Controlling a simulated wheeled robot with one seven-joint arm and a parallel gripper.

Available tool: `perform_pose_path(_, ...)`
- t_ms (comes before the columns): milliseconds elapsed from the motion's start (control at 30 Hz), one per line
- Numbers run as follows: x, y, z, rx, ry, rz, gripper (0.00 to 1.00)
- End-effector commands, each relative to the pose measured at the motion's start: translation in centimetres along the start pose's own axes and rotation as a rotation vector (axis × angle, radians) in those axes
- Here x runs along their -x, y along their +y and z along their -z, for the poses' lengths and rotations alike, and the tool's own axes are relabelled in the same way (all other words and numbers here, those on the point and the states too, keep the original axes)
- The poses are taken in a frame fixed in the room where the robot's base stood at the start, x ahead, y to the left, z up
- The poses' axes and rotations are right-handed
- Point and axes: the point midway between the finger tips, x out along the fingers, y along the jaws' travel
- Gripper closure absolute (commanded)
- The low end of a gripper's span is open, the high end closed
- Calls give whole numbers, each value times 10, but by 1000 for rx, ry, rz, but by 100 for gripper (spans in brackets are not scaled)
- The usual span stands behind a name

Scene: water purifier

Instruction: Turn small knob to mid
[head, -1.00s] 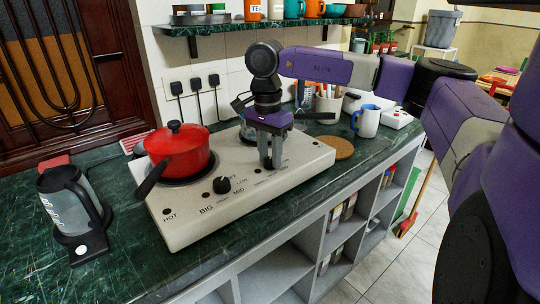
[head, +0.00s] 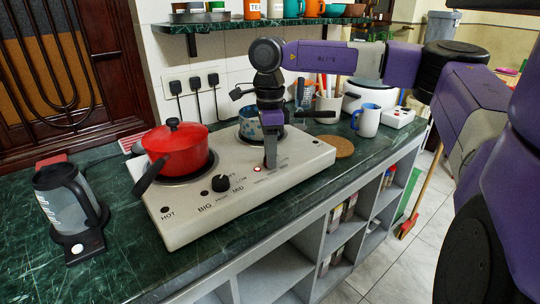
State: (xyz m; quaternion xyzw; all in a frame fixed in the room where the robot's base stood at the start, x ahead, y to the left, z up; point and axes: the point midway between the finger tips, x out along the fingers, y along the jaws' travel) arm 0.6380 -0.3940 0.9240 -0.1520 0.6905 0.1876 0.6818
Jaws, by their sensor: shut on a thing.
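The cream two-burner hob (head: 190,225) sits on the green counter. My gripper (head: 271,162) points down at the front panel right of centre and is shut on the small knob. The fingers and wrist hide that knob, so its pointer cannot be seen. A small red light (head: 257,169) glows just left of the fingers. The big black knob (head: 221,184) stands free further left, with the printed words BIG and MID near it.
A red pot (head: 178,152) sits on the left burner, its handle toward the front. A blue patterned pan (head: 248,128) sits on the right burner behind my gripper. A kettle (head: 70,205) stands at left, a blue mug (head: 368,121) at right.

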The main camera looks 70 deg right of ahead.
Motion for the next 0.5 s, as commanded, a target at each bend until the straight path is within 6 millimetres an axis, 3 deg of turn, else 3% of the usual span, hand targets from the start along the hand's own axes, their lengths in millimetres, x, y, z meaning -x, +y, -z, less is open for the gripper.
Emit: perform_pose_path(500,0,1,2,-490,-23,2,100)
